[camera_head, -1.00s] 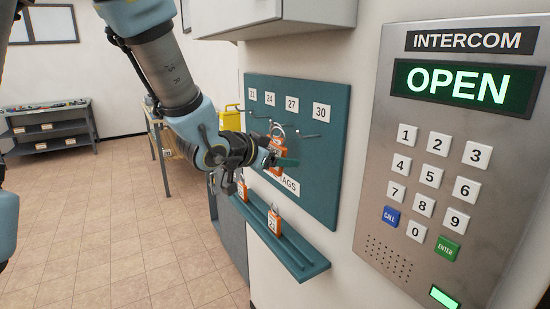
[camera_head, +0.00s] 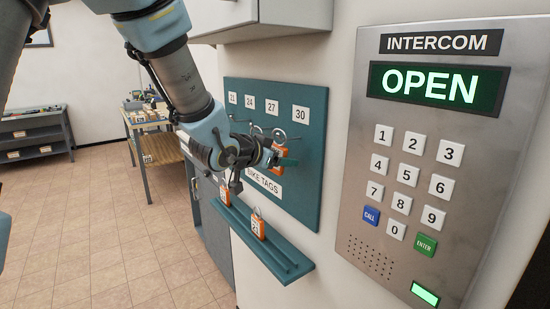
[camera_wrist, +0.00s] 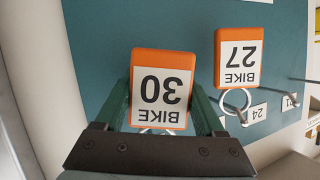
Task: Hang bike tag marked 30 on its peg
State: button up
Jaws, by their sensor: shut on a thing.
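The orange bike tag marked 30 (camera_wrist: 160,88) is between the green fingers of my gripper (camera_wrist: 163,105), which is shut on it. It appears upside down in the wrist view, and its ring is mostly hidden by the gripper. In the head view my gripper (camera_head: 280,160) is in front of the teal board (camera_head: 308,185), below the label 30 (camera_head: 300,114). A metal ring (camera_head: 279,134) shows above it, near the pegs. I cannot tell whether that ring is around the 30 peg.
A tag marked 27 (camera_wrist: 238,58) is beside the held tag, its ring near a peg. Two orange tags, one at the front (camera_head: 258,225), stand on the ledge (camera_head: 285,258) below. The intercom panel (camera_head: 410,250) is on the wall at right. Open floor lies left.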

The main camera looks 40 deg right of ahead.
jog(key=shift+s+d+f+b, duration=0.1)
jog(key=shift+d+f+b, duration=0.1)
jog(key=shift+f+b, duration=0.35)
jog(key=shift+s+d+f+b, duration=0.15)
jog(key=shift+f+b, duration=0.2)
jog(key=shift+b, duration=0.25)
jog(key=shift+s+d, duration=0.1)
jog(key=shift+s, duration=0.05)
jog(key=o, duration=1.1)
jog(key=shift+o, duration=1.1)
jog(key=w+b+v, duration=0.1)
jog(key=b+v, duration=0.2)
jog(key=v, duration=0.8)
jog(key=shift+r, duration=0.45)
